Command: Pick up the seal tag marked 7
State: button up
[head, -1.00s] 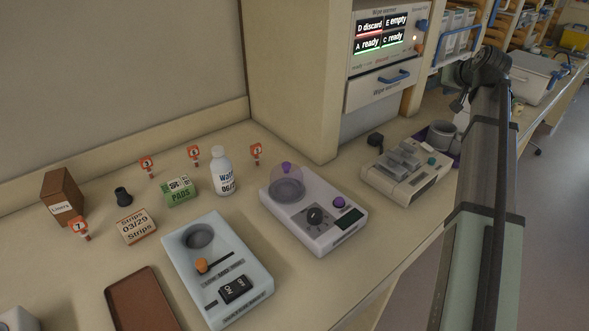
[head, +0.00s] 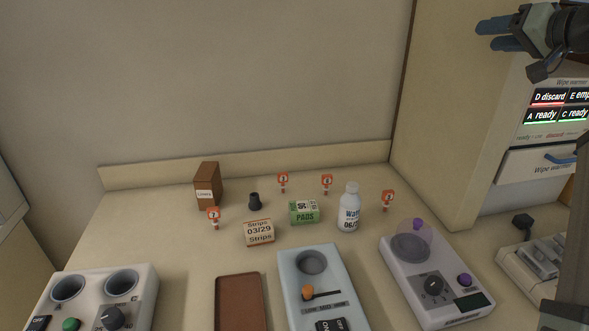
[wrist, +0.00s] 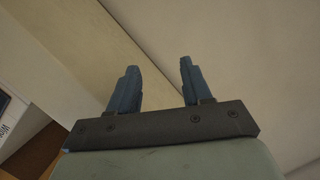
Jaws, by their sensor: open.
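Several small orange-red seal tags stand upright at the back of the counter in the head view. The seal tag marked 7 (head: 213,216) is the leftmost, in front of the brown box; its digit is legible in the earlier head frame but small now. My gripper (head: 488,35) is high at the upper right of the head view, far from the tag, with blue fingers pointing left. In the wrist view my gripper (wrist: 158,70) is open and empty, with only wall and panel surfaces beyond it.
Other tags (head: 283,181), (head: 327,183) and (head: 388,199) stand further right. Near the tag marked 7 are the brown box (head: 207,184), a black stopper (head: 254,201) and the Strips box (head: 259,232). A brown tray (head: 239,304) lies in front. A white bottle (head: 349,212) stands right.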

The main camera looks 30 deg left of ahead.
jog(key=a+f+n+g+h, duration=0.1)
jog(key=a+f+n+g, duration=0.15)
jog(key=a+f, duration=0.4)
jog(key=a+f+n+g+h, duration=0.15)
jog(key=a+f+n, duration=0.25)
jog(key=a, duration=0.6)
jog(key=n+g+h, duration=0.5)
jog(key=n+h, duration=0.5)
jog(key=n, duration=0.6)
send_over(215, 218)
jog(key=a, duration=0.1)
notch_tip(215, 218, down, 26)
jog(key=shift+w+a+f+n, duration=0.1)
jog(key=shift+a+f+n, duration=0.15)
jog(key=shift+f, duration=0.15)
notch_tip(215, 218, down, 8)
jog(key=shift+f, duration=0.1)
jog(key=shift+w+d+f, duration=0.1)
jog(key=shift+d+f, duration=0.1)
jog(key=shift+f, duration=1.1)
jog(key=shift+w+d+f, duration=0.1)
jog(key=shift+d+f, duration=0.05)
jog(key=shift+f, duration=1.1)
